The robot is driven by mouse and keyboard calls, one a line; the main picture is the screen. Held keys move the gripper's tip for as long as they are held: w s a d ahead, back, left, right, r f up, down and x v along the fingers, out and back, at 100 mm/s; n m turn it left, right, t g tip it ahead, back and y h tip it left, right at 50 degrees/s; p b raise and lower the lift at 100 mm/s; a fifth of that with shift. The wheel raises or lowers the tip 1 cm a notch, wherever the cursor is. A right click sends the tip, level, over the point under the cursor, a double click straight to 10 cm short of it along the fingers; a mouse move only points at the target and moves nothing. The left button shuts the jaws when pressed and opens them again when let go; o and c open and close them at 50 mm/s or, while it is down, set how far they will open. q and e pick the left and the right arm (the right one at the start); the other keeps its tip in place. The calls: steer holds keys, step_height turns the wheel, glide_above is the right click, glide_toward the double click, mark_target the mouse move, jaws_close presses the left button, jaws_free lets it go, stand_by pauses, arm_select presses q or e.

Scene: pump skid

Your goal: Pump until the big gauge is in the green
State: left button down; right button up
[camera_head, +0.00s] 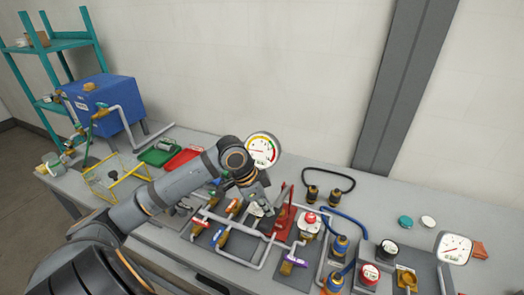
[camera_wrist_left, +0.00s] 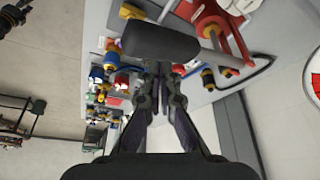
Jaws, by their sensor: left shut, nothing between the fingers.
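The big gauge (camera_head: 262,150) stands behind the pipework, with a white face and coloured bands around its rim; its needle is too small to read surely. A red hand pump (camera_head: 282,222) with an upright red lever stands just right of my left gripper. My left gripper (camera_head: 262,208) is shut and empty, pointing down beside the pump. In the left wrist view its closed fingertips (camera_wrist_left: 160,70) are close to a black rounded grip (camera_wrist_left: 160,40); I cannot tell if they touch it. The red pump body (camera_wrist_left: 212,30) shows beyond. My right gripper is not in view.
Valves with red, orange, blue and purple handles (camera_head: 293,261) sit on grey plates around the pump. A smaller gauge (camera_head: 454,248) stands at the right. Green (camera_head: 160,153) and red trays, a yellow wire frame (camera_head: 103,188) and a blue tank (camera_head: 104,103) are at the left.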

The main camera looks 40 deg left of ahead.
arm_select(q)
steer(key=shift+f+b, duration=2.85)
steer(key=shift+f, duration=1.7)
step_height(320, 180, up, 10)
steer(key=p, duration=0.9)
steer(key=shift+f+p, duration=0.2)
steer(key=shift+p, duration=0.2)
steer(key=shift+f, duration=0.2)
steer(key=shift+f+b, duration=1.8)
steer(key=shift+f, duration=0.5)
steer(key=shift+f+b, duration=1.4)
steer(key=shift+f, duration=0.75)
step_height(320, 180, up, 9)
steer(key=p, duration=0.9)
steer(key=shift+r, duration=0.1)
